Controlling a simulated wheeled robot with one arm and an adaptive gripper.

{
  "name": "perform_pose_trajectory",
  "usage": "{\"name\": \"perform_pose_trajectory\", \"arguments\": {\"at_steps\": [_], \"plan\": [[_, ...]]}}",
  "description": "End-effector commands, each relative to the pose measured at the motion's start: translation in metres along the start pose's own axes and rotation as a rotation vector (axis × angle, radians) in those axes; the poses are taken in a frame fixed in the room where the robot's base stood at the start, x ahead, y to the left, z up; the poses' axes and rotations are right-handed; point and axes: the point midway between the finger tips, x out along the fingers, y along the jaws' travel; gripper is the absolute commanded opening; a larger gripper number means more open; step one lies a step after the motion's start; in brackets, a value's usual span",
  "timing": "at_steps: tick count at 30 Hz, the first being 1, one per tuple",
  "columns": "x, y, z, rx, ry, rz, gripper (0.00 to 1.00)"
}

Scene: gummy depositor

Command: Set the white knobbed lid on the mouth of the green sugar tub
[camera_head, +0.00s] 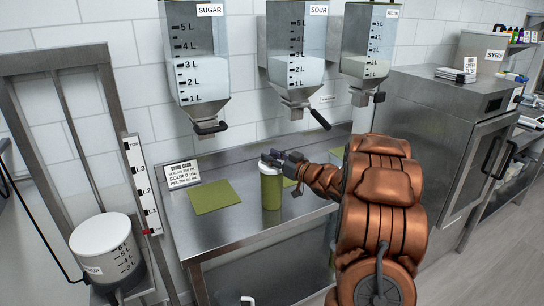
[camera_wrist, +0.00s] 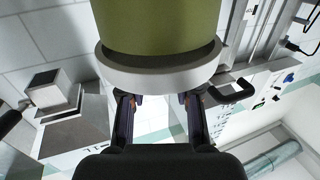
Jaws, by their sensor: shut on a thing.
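The green sugar tub (camera_head: 271,192) stands upright on the steel table, near the middle of the head view. The white lid (camera_head: 270,168) is at its mouth, roughly level and centred. In the wrist view the lid (camera_wrist: 160,78) spans wider than the green tub (camera_wrist: 155,25), with a dark shadowed band between them. I cannot tell whether the lid rests on the rim or hangs just above it. My gripper (camera_head: 272,158) is above the tub, shut on the lid from its top side. Its fingers (camera_wrist: 157,100) hide the knob.
Green mats (camera_head: 215,196) lie on the steel table (camera_head: 240,232). A label card (camera_head: 182,173) stands at the back left. Hoppers for sugar (camera_head: 195,60), sour (camera_head: 297,50) and pectin (camera_head: 370,45) hang above. A white-topped container (camera_head: 103,245) stands left.

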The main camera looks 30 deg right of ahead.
Motion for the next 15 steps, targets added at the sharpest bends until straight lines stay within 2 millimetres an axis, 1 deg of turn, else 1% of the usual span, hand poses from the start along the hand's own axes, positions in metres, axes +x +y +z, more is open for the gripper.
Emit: {"name": "perform_pose_trajectory", "arguments": {"at_steps": [9, 15], "plan": [[0.0001, -0.0002, -0.0002, 0.0, 0.0, 0.0, 0.0], [0.0001, -0.0001, 0.004, 0.001, 0.0, 0.0, 0.0]]}}
